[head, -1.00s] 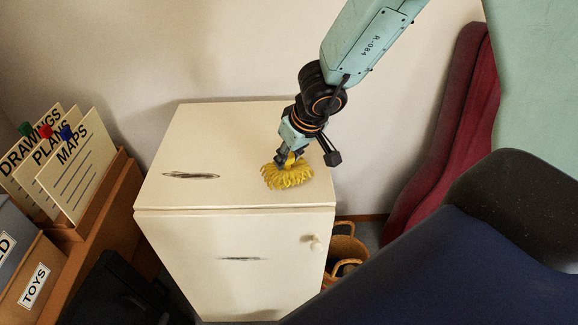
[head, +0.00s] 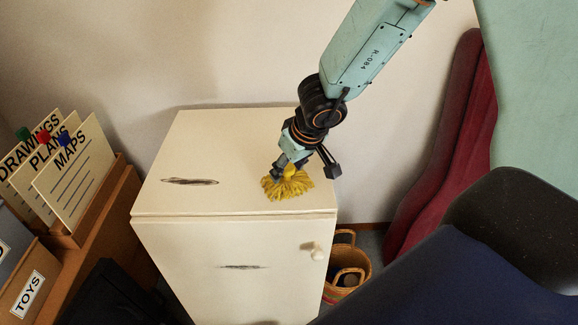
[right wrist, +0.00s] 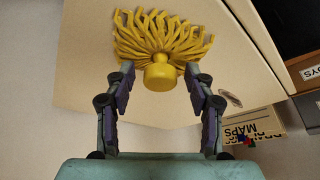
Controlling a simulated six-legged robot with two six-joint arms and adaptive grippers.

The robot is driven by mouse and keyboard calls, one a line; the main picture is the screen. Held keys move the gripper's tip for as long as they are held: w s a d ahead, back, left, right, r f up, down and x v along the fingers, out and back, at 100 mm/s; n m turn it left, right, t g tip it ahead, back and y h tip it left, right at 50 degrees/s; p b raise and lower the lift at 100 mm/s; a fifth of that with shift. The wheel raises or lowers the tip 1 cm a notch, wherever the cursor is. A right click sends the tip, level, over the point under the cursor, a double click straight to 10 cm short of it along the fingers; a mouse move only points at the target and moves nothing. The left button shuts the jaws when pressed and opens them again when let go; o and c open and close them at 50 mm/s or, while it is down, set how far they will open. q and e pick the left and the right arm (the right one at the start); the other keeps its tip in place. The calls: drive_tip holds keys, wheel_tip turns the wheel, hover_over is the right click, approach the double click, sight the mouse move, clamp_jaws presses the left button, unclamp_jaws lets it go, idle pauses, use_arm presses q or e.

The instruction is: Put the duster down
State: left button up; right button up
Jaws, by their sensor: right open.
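The duster (head: 287,184) has a yellow mop-like head that rests on the cream cabinet's top (head: 228,150), near its front right edge. In the right wrist view the duster (right wrist: 160,52) shows its yellow knob (right wrist: 160,76) towards me. My right gripper (head: 292,168) is at the duster from above. Its fingers stand open on either side of the knob, with gaps between in the right wrist view (right wrist: 158,88). My left gripper is not in view.
Dark scuffs mark the cabinet top (head: 190,181) and door. A wooden box (head: 100,205) with label cards (head: 75,165) stands at left. A woven basket (head: 346,277) sits on the floor right of the cabinet. The cabinet top's left and back are clear.

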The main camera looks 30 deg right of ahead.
drive_tip(key=shift+s+r+p, duration=0.1)
drive_tip(key=shift+r+p, duration=0.35)
drive_tip(key=shift+r, duration=0.15)
drive_tip(key=p+v, duration=0.8)
drive_tip(key=v, duration=0.3)
drive_tip(key=s+f+g+h, duration=0.3)
drive_tip(key=s+f, duration=0.9)
drive_tip(key=f, duration=0.1)
drive_tip(key=s+a+f+y, duration=0.1)
drive_tip(key=s+a+f, duration=0.3)
drive_tip(key=s, duration=0.3)
drive_tip(key=s+a+f+m+g+y, duration=0.1)
drive_tip(key=s+a+f, duration=0.2)
drive_tip(key=s, duration=0.4)
drive_tip(key=shift+s+a+f+m+g+y, duration=0.3)
drive_tip(key=shift+a+f, duration=0.1)
drive_tip(key=shift+a, duration=0.4)
